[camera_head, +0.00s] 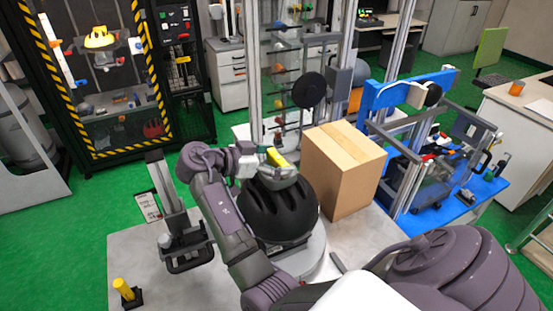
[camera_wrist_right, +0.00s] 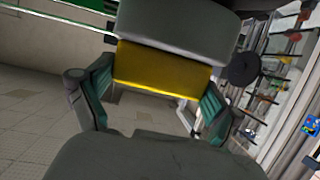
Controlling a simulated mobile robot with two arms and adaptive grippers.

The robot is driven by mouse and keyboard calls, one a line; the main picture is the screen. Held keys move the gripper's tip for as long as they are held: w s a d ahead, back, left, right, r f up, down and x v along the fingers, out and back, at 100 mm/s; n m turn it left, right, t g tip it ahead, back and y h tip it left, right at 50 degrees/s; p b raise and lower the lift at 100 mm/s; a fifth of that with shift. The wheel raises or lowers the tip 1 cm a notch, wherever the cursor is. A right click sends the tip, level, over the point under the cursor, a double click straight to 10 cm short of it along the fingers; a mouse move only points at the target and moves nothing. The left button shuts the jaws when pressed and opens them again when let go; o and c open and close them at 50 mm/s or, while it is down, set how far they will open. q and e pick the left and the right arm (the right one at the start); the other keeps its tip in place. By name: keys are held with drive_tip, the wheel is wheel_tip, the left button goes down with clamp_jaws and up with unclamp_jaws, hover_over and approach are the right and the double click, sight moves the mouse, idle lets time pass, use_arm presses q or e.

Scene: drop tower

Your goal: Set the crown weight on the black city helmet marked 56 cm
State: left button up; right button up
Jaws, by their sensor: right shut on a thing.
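My right gripper (camera_head: 268,160) is shut on the yellow grip (camera_head: 278,157) of the crown weight, whose grey rounded body (camera_head: 272,182) hangs below the grip. The black vented helmet (camera_head: 277,215) stands on a round pale base, directly under the weight. The weight overlaps the helmet's top in the head view; I cannot tell whether they touch. No size mark on the helmet is readable. In the right wrist view the yellow grip (camera_wrist_right: 160,72) sits between the teal fingertips, with a grey body (camera_wrist_right: 180,22) beyond it. My left gripper is not in view.
A cardboard box (camera_head: 342,168) stands right of the helmet on the pale table (camera_head: 130,250). A black-framed stand (camera_head: 188,245) is at the left, with a yellow peg (camera_head: 123,289) in front. Upright metal posts (camera_head: 254,75) rise behind. A blue rig (camera_head: 405,92) stands at the right.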

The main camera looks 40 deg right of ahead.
drive_tip(key=shift+f+b, duration=0.5)
drive_tip(key=shift+b, duration=0.05)
idle(0.6)
drive_tip(key=o, duration=1.5)
drive_tip(key=shift+f, duration=0.15)
drive_tip(key=v, duration=0.7)
drive_tip(key=shift+a, duration=0.3)
